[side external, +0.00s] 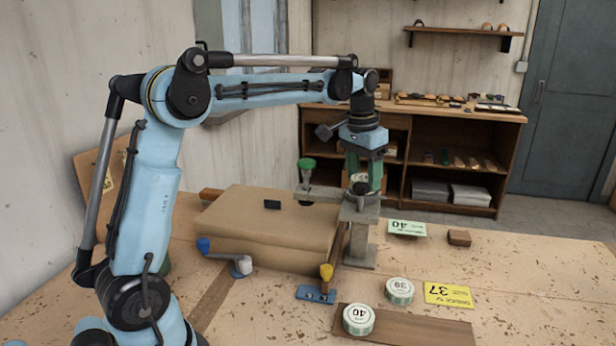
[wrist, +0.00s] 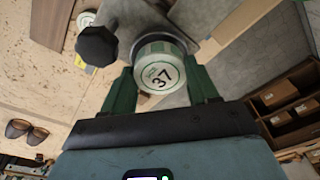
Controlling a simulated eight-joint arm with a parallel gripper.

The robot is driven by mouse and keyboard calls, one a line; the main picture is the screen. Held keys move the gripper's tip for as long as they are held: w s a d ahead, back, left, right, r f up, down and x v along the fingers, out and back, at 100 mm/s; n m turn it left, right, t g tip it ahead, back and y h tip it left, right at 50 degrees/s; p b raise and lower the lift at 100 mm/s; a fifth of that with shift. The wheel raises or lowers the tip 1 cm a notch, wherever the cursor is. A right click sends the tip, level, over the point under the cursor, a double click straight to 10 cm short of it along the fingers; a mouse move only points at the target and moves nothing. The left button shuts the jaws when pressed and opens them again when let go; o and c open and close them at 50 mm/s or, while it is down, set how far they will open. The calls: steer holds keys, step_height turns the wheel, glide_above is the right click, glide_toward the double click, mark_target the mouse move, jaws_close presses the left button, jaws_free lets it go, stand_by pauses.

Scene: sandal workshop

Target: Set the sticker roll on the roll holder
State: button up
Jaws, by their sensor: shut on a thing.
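A white sticker roll with a green edge and the number 37 (wrist: 160,75) sits between the green fingers of my gripper (wrist: 161,82), which is shut on it. In the side view my gripper (side external: 361,182) points down with the roll (side external: 359,179) low between its fingers. Directly below is a grey metal stand with a flat top plate (side external: 365,212), which looks like the roll holder. The plate also shows in the wrist view (wrist: 140,15), beyond the roll. The roll is at or just above the plate; I cannot tell whether they touch. Any peg is hidden.
Two more rolls, 39 (side external: 399,290) and 40 (side external: 358,319), are at the front; the latter is on a brown board (side external: 420,330). A yellow 37 card (side external: 449,294) and a green 40 card (side external: 407,228) lie right. A brown padded block (side external: 270,225) stands left of the stand.

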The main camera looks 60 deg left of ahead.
mark_target(358, 180)
steer(key=shift+f, duration=0.6)
steer(key=o, duration=1.1)
steer(key=shift+o, duration=0.2)
steer(key=shift+r, duration=0.1)
step_height(358, 180, up, 12)
steer(key=s+r, duration=0.1)
steer(key=s+d+f+t, duration=0.3)
steer(key=s+d+f, duration=0.2)
steer(key=s+f, duration=0.3)
steer(key=s+d+f+t, duration=0.2)
steer(key=s+d+f, duration=0.3)
steer(key=s+f, duration=0.3)
steer(key=shift+s+d+f+m+t, duration=0.3)
steer(key=shift+f+m+t, duration=0.1)
steer(key=shift+f, duration=0.4)
